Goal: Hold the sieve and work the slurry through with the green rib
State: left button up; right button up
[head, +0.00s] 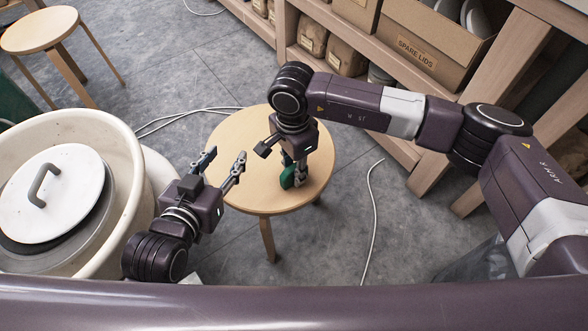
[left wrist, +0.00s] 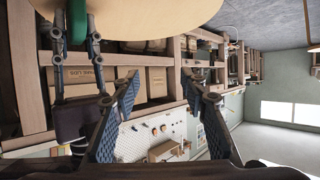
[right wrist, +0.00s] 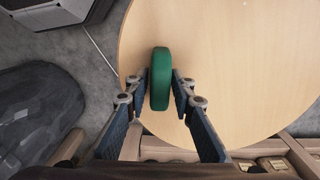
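The green rib (head: 288,178) is over the round wooden stool (head: 250,190), between the fingers of my right gripper (head: 298,168). In the right wrist view the rib (right wrist: 160,80) stands upright in the picture with a blue-grey finger against each side, so my right gripper (right wrist: 161,88) is shut on it. I cannot tell whether the rib touches the stool top. My left gripper (head: 223,160) is open and empty at the stool's left edge, fingers spread. In the left wrist view my left gripper (left wrist: 160,85) has nothing between its fingers. I see no sieve or slurry.
A potter's wheel with a white basin (head: 130,150) and a handled white lid (head: 75,190) stands at the left. A shelf holds a box labelled spare lids (head: 410,45) and bags (head: 345,55). Another stool (head: 40,30) is at the far left. Cables lie on the floor.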

pick_arm(q)
jog(key=shift+s+a+f+g+y+p, duration=0.1)
jog(key=shift+s+a+f+g, duration=0.1)
jog(key=shift+s+f+g, duration=0.3)
jog(key=shift+s+a+f+g+y+p, duration=0.15)
jog(key=shift+s+a+f+g, duration=0.15)
jog(key=shift+f, duration=0.4)
jog(key=shift+s+a+f+g+y+p, duration=0.1)
jog(key=shift+s+a+f+g, duration=0.05)
jog(key=shift+s+f+g, duration=0.4)
pick_arm(e)
jog(key=shift+r, duration=0.8)
pick_arm(q)
jog(key=shift+w, duration=0.1)
pick_arm(e)
grip_shut()
pick_arm(q)
jog(key=shift+t, duration=0.25)
jog(key=shift+d, duration=0.1)
